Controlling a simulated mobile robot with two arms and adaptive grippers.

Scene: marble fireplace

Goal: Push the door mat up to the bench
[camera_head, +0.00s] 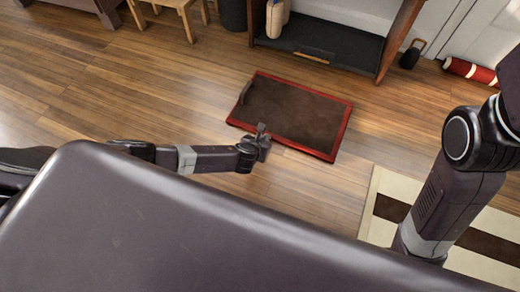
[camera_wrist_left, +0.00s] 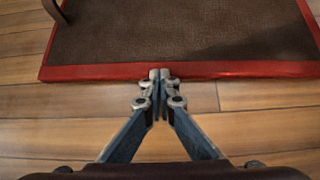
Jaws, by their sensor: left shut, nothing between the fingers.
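The door mat (camera_head: 292,108) is dark brown with a red border and lies on the wood floor in the middle of the head view. The bench (camera_head: 322,42) stands beyond it, with a dark lower shelf and wooden sides; bare floor shows between mat and bench. My left gripper (camera_head: 261,130) is at the mat's near red edge. In the left wrist view its fingertips (camera_wrist_left: 160,75) are together, empty, and meet or overlap the red border of the mat (camera_wrist_left: 180,35); I cannot tell if they touch it. My right gripper is out of view; only my right arm shows.
A striped cream and brown rug (camera_head: 375,232) lies at the right, near the mat's near right corner. A wooden stool (camera_head: 172,8) and dark bin (camera_head: 232,14) stand at the back. A red roll (camera_head: 470,71) lies at the right. Floor left of the mat is clear.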

